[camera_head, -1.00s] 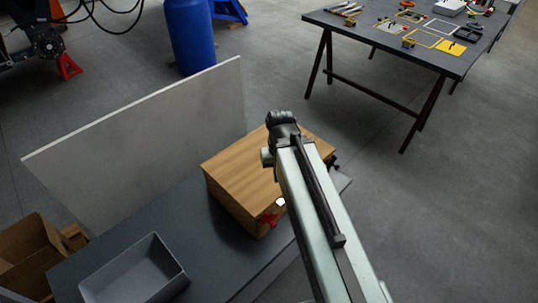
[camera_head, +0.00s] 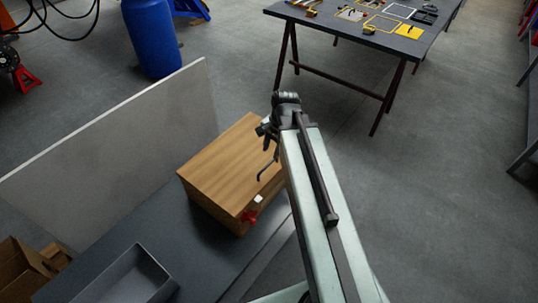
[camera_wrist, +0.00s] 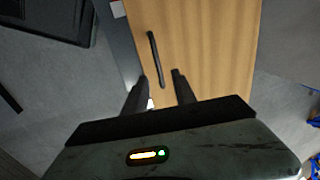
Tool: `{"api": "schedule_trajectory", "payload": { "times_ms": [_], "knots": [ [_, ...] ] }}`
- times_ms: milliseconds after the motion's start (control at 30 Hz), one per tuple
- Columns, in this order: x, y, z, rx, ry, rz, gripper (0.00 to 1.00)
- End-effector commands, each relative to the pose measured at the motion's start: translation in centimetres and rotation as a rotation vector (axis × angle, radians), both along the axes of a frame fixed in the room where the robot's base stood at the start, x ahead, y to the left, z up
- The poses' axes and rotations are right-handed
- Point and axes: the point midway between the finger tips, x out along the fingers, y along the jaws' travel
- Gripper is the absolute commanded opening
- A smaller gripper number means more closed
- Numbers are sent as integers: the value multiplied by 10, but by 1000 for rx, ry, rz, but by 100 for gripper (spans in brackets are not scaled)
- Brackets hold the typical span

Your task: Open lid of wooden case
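The wooden case (camera_head: 225,165) stands closed on the dark bench, its light-brown lid flat. A thin dark handle (camera_head: 264,171) is on the lid near its right side. My gripper (camera_head: 268,140) is over the right part of the lid, partly hidden by my own arm in the head view. In the wrist view, the two fingers (camera_wrist: 160,76) are apart, and the near end of the handle (camera_wrist: 154,55) lies between the fingertips in the picture. Nothing is gripped; the height of the fingertips above the lid is hard to tell.
A red piece (camera_head: 249,216) and a small white piece are at the case's front corner. An empty grey tray (camera_head: 125,277) is at the bench's front left. A grey upright panel (camera_head: 110,150) stands behind the case. A tool table (camera_head: 345,45) is farther back.

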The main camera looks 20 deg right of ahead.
Motion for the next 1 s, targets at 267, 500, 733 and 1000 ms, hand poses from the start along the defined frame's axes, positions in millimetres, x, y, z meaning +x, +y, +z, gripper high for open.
{"api": "schedule_trajectory", "payload": {
  "times_ms": [267,500,733,1000],
  "knots": [
    [-1,-7,-6,-1,2,-10,33],
    [4,-3,-42,-2,1,-7,33],
    [10,0,-76,-2,1,-7,33],
    [11,1,-75,-2,1,-7,33]
  ]
}}
